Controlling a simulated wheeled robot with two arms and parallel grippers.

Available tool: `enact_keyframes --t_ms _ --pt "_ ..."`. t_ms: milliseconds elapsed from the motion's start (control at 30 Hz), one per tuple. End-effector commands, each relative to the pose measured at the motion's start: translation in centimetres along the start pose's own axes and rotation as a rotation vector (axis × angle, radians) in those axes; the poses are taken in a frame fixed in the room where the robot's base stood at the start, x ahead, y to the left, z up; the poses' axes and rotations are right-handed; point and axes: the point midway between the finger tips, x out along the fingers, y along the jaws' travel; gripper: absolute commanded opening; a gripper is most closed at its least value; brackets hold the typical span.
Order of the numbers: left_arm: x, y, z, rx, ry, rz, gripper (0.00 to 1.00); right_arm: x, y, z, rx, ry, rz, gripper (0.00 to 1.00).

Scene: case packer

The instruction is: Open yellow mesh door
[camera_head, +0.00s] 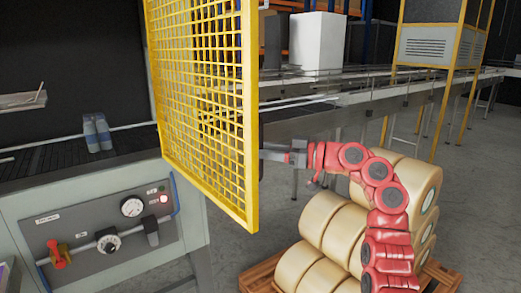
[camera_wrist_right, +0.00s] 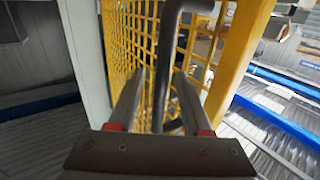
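The yellow mesh door (camera_head: 252,120) stands upright at the middle left of the head view, seen at a slant. In the right wrist view its mesh and yellow frame (camera_wrist_right: 240,55) fill the middle. A dark grey bar handle (camera_wrist_right: 166,60) is on the door. My right gripper (camera_wrist_right: 160,82) has its two fingers apart, one on each side of the handle, with a gap showing on the left. In the head view the right gripper (camera_head: 272,152) is at the door's right edge, where the handle is mostly hidden. My left gripper is not in view.
A control panel (camera_head: 100,235) with a gauge and knobs is at lower left, below a conveyor with bottles (camera_head: 97,132). Cream rolls (camera_head: 335,230) are stacked on a wooden pallet (camera_head: 262,272) near my right arm. Another conveyor (camera_head: 330,112) runs behind the door.

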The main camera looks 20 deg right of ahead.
Motion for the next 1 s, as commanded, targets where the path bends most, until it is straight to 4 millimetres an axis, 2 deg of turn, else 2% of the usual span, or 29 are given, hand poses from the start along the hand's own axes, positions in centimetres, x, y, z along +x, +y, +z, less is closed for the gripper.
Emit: enact_keyframes --t_ms 167,333,800,1000 --pt "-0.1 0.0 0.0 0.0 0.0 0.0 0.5 -0.2 0.1 0.1 0.0 -0.001 0.001 0.49" --pt "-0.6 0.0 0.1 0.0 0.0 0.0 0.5 -2.0 0.1 0.2 0.0 -0.001 0.004 0.49" --pt "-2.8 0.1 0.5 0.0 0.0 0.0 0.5 -13.8 0.2 0.2 0.001 -0.001 0.005 0.49" --pt "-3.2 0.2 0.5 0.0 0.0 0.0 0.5 -16.6 0.1 0.2 0.001 -0.002 0.0 0.49"
